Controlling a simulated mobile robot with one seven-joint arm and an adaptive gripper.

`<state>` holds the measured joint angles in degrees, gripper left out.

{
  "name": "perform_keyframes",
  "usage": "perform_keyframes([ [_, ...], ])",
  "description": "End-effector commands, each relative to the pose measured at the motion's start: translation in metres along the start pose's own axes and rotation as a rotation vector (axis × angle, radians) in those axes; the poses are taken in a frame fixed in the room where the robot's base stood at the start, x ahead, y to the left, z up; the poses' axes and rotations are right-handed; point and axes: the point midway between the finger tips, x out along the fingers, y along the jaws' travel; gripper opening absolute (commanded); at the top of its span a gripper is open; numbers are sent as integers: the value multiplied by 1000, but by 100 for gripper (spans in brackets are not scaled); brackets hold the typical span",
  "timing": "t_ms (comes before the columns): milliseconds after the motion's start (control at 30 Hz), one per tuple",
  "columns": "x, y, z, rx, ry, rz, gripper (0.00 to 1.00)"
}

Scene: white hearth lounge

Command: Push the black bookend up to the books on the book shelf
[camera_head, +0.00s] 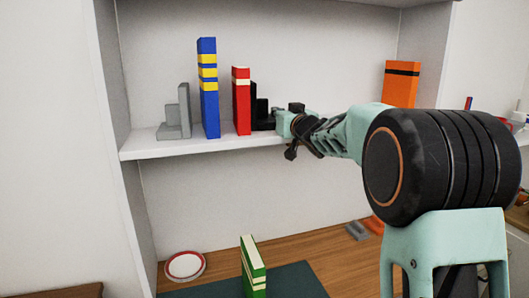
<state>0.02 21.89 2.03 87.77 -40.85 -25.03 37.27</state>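The black bookend (259,109) stands upright on the white book shelf (165,149), just right of a red book (241,105). Its upright side appears against or very close to the red book; I cannot tell if they touch. A taller blue book with yellow bands (209,110) stands left of the red one, with a gap between them. My gripper (277,113) reaches in from the right, low at the right side of the black bookend. Its fingers are small and dark against the bookend, so contact and opening are unclear.
A grey stepped bookend (183,113) stands at the shelf's left end. An orange book (400,85) stands at the far right, behind my arm. Below, a desk holds a green book (252,267), a dark mat (295,280) and a red-rimmed plate (185,265).

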Motion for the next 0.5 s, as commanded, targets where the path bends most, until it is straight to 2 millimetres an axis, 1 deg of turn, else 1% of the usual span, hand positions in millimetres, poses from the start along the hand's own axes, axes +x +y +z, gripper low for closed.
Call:
perform_keyframes([
  [33,0,-4,1,1,0,-4,0],
  [500,0,-19,1,0,0,-4,0],
])
